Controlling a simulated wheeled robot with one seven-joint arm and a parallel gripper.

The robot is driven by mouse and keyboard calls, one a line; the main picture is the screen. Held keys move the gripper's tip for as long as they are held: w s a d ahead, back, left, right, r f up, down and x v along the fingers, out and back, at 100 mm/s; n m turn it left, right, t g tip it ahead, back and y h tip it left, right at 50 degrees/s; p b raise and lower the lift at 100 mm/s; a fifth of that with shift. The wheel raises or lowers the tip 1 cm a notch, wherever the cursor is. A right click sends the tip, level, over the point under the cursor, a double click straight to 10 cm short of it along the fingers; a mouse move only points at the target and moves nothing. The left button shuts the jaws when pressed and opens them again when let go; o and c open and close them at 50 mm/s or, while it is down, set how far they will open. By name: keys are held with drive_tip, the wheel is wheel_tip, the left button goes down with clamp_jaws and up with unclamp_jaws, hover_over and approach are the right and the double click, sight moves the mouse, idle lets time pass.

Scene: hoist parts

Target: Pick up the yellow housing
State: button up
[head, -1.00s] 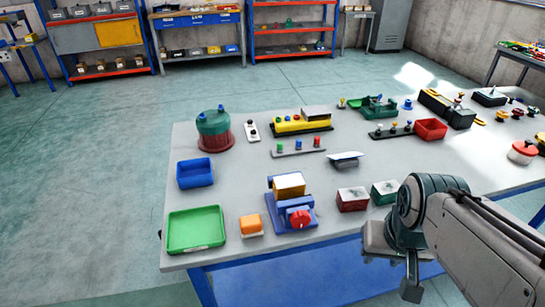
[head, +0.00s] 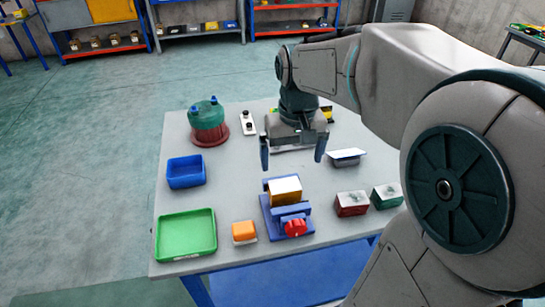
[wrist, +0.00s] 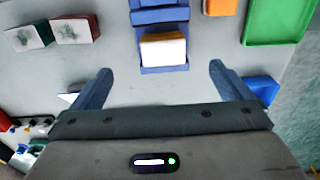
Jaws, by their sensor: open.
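The yellow housing (head: 285,190) is a boxy block with a pale top, seated in a blue vise (head: 272,229) with a red knob at its front. In the wrist view the housing (wrist: 163,50) lies upper centre in the vise (wrist: 160,14), just beyond the fingertips. My gripper (head: 292,161) points down, open and empty, above the table behind the vise. Its two fingers also show in the wrist view (wrist: 160,71), spread wider than the housing, with bare table between them.
A green tray (head: 187,252), an orange block (head: 244,232) and a blue bin (head: 185,184) lie left of the vise. Red (head: 351,210) and green (head: 386,202) blocks stand to its right. A red-and-green round part (head: 208,135) stands back left. My arm hides the table's right side.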

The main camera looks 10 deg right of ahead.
sight(285, 184)
drive_tip(key=shift+g, duration=0.3)
drive_tip(key=f, duration=0.2)
drive_tip(key=w+f, duration=0.1)
drive_tip(key=f, duration=0.2)
drive_tip(key=w+f, duration=0.1)
drive_tip(key=f, duration=0.1)
drive_tip(key=shift+w+f, duration=0.2)
drive_tip(key=shift+f, duration=0.2)
drive_tip(key=shift+w+a+f+p, duration=0.1)
drive_tip(key=shift+a+f+p, duration=0.1)
drive_tip(key=shift+f, duration=1.15)
drive_tip(key=shift+w+a+f+p, duration=0.1)
drive_tip(key=shift+f+p, duration=0.05)
drive_tip(key=shift+f, duration=1.15)
drive_tip(key=shift+r, duration=0.1)
drive_tip(key=c, duration=1.3)
